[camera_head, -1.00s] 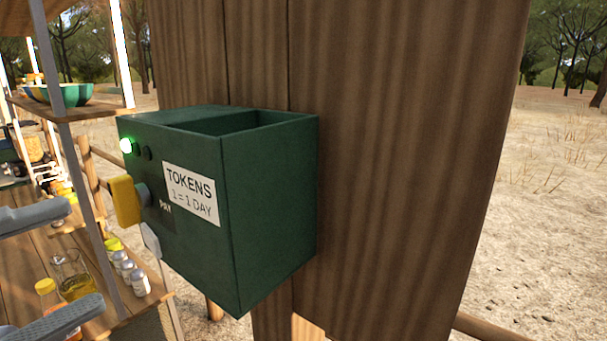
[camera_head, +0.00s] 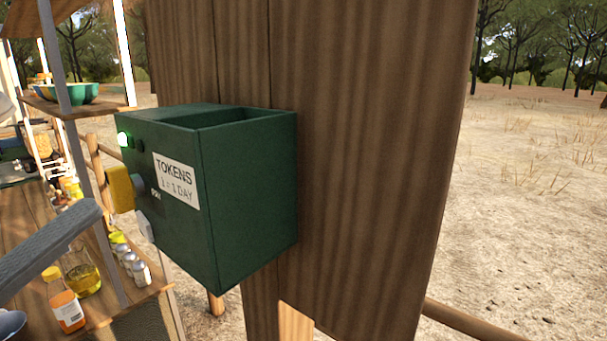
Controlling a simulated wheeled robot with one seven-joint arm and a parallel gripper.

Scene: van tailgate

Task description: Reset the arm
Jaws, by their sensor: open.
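My gripper (camera_head: 60,235) shows at the left edge as a grey finger slanting up to the right, in front of the wooden shelves. It is open, and most of it is cut off by the frame. I see nothing held at the visible fingertip. The fingertip is left of the green token box (camera_head: 245,200) and appears apart from it. The box is fixed to a wooden post, has an open top and carries a "TOKENS" label (camera_head: 176,180).
The wooden post (camera_head: 350,150) stands behind the box. Shelves at left hold a striped bowl (camera_head: 72,94), an orange-topped bottle (camera_head: 65,300), a flask of yellow liquid (camera_head: 83,275) and small jars (camera_head: 133,265). Open sandy ground (camera_head: 530,220) lies to the right.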

